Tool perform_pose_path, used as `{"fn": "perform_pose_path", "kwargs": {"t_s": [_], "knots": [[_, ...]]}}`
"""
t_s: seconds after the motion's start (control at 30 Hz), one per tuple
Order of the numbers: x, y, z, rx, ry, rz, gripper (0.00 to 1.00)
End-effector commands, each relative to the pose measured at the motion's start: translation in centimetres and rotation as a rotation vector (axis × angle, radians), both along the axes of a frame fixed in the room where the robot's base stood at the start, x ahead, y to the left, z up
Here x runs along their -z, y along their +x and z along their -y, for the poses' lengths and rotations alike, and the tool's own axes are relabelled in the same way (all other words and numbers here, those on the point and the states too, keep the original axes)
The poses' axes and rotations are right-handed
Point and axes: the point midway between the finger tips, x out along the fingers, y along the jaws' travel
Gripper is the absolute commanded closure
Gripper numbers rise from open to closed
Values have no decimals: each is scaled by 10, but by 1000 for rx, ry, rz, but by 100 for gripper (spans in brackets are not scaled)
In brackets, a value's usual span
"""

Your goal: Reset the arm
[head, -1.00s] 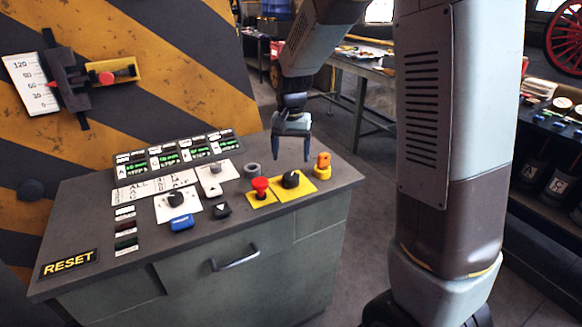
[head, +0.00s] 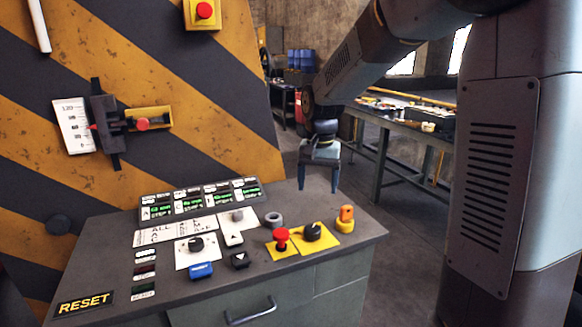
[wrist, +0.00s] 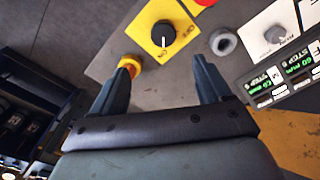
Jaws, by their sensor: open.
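My gripper (head: 319,178) is open and empty, fingers pointing down, above the back edge of the control console (head: 340,250). In the wrist view my gripper (wrist: 162,85) shows its two fingers spread over the console top. Below it are a black rotary knob (head: 312,231) on a yellow plate, a red mushroom button (head: 281,238), a grey ring (head: 273,219) and an orange and yellow knob (head: 346,217). In the wrist view the black knob (wrist: 163,34) lies beyond the fingertips. A RESET label (head: 85,303) is at the console's front left.
Several green-lit displays (head: 200,198) line the console's back, with a blue button (head: 200,270) in front. A striped wall (head: 200,110) with a slide gauge (head: 105,122) stands behind. A workbench (head: 400,115) is at back right. The floor (head: 408,215) between is clear.

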Motion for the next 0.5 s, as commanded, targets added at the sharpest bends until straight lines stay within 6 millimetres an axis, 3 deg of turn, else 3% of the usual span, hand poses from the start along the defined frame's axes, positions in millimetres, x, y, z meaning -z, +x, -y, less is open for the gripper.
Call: {"fn": "perform_pose_path", "kwargs": {"t_s": [0.2, 0.5], "knots": [[-36, -38, 26, -43, 21, 83, 22], [-72, -101, 58, -114, 26, 204, 22]]}}
